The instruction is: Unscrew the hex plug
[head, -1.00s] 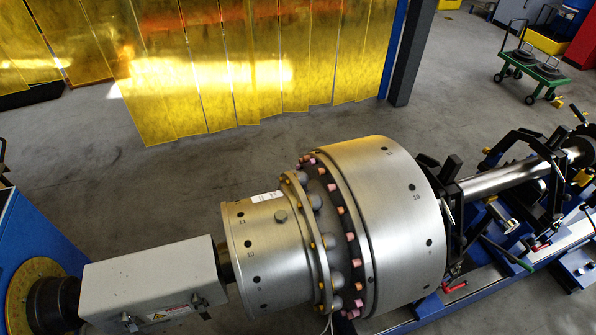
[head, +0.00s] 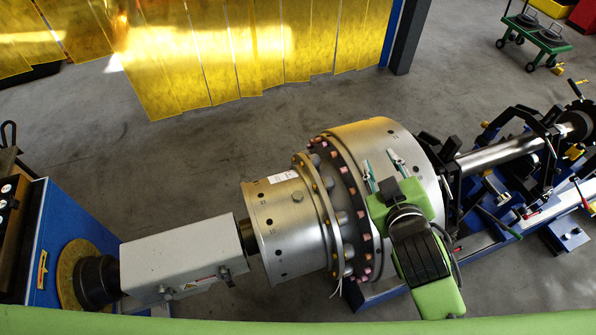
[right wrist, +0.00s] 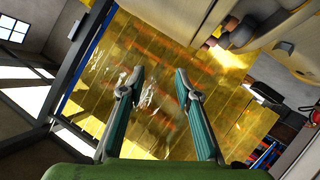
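The hex plug (head: 297,197) is a small grey hex-headed piece seated on the top of the smaller metal drum (head: 283,230) in the head view. My right gripper (head: 383,168) is in front of the larger drum (head: 365,137), to the right of the plug and apart from it. Its two teal fingers are spread and empty. In the right wrist view the gripper (right wrist: 158,80) is also open, with nothing between the fingers. The plug cannot be made out there. My left gripper is not in view.
A flange with pink and yellow caps (head: 345,190) joins the drums. A grey box-shaped coupling (head: 180,262) is at left, beside a blue machine (head: 62,240). A shaft on blue supports (head: 500,155) extends right. A yellow curtain (head: 230,60) stands behind; the floor between is clear.

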